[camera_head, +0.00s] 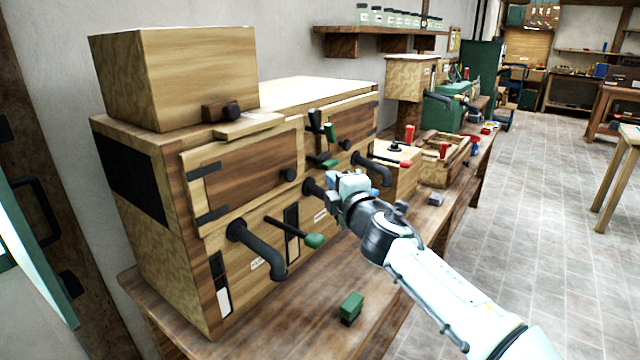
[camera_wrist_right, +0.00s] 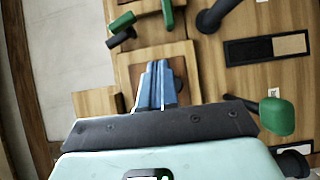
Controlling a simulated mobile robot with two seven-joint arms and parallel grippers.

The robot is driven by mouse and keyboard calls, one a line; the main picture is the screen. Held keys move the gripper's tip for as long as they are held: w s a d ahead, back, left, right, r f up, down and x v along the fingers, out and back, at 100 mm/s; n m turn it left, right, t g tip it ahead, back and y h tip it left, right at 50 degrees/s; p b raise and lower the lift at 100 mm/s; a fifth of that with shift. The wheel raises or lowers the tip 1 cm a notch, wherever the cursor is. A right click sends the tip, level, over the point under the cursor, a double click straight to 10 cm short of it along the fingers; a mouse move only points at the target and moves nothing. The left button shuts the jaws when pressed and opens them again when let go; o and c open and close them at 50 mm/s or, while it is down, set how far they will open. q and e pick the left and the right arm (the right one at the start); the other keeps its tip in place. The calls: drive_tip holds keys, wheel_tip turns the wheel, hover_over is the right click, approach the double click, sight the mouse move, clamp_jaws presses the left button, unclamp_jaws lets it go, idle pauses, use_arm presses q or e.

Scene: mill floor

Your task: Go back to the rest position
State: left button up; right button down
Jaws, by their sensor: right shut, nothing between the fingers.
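My right arm comes in from the lower right in the head view. Its gripper (camera_head: 336,192) is in front of the wooden machine (camera_head: 165,200), near its front face. In the right wrist view the blue fingers (camera_wrist_right: 155,82) are together with nothing between them. Behind them lies a wooden panel (camera_wrist_right: 190,65) of the machine; whether the fingertips touch it I cannot tell. A green-knobbed lever (camera_head: 315,240) sticks out beside my gripper; a green knob also shows in the right wrist view (camera_wrist_right: 277,116). My left gripper is not in view.
Black pipes (camera_head: 262,252) jut from the machine front. A green block (camera_head: 351,308) lies on the workbench (camera_head: 290,325). A wooden tray (camera_head: 440,172) and a small box with a red-tipped lever (camera_head: 405,163) stand farther along. Tiled floor (camera_head: 530,220) at right is open.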

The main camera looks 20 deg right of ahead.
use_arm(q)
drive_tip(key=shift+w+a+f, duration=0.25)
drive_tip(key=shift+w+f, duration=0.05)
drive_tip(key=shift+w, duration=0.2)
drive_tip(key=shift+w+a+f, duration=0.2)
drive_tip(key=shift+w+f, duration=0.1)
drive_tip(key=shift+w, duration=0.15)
use_arm(e)
drive_tip(key=s+d, duration=0.4)
drive_tip(key=s, duration=0.1)
drive_tip(key=shift+f, duration=0.2)
